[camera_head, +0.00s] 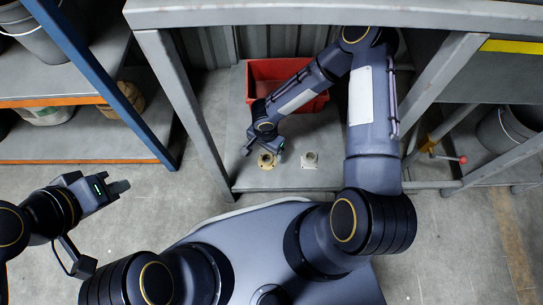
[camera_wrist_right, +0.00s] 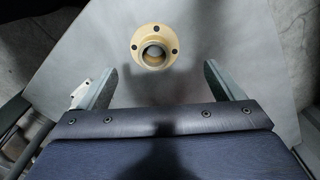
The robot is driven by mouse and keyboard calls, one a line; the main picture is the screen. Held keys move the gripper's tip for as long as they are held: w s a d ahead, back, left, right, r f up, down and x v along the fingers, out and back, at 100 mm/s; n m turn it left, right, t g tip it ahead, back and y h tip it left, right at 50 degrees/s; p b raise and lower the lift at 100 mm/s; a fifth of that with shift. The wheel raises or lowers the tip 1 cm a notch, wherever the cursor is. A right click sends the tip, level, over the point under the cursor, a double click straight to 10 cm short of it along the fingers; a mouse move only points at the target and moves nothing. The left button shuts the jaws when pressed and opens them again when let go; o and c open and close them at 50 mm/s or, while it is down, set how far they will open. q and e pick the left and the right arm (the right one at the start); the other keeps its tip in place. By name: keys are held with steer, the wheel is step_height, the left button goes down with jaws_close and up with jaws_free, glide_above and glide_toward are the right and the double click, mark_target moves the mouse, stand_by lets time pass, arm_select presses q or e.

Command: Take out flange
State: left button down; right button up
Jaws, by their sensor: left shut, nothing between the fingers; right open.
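A brass-coloured flange (camera_head: 267,161) lies on the low grey shelf under the bench in the head view. In the right wrist view the flange (camera_wrist_right: 153,47) shows as a round disc with a raised hub and dark bolt holes, just beyond the fingertips. My right gripper (camera_wrist_right: 163,80) is open and empty, with the flange between and ahead of its fingers, apart from them. In the head view my right gripper (camera_head: 262,149) is over the flange. My left gripper (camera_head: 122,187) is shut and empty over the floor.
A red bin (camera_head: 262,88) stands behind on the same low shelf (camera_head: 285,180). The bench's grey legs (camera_head: 185,105) and top edge (camera_head: 330,15) frame the opening. A blue-posted rack (camera_head: 95,75) stands left. A red-knobbed lever (camera_head: 462,159) is at right.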

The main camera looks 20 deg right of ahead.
mark_target(267, 158)
steer(key=f+b, duration=0.1)
steer(key=f, duration=0.1)
steer(key=s+f+b, duration=0.1)
steer(key=f, duration=0.2)
steer(key=shift+f+b, duration=0.3)
steer(key=shift+f, duration=0.1)
steer(key=shift+r, duration=0.1)
steer(key=c, duration=1.3)
step_height(267, 158, up, 10)
steer(key=p, duration=0.4)
steer(key=shift+c, duration=0.2)
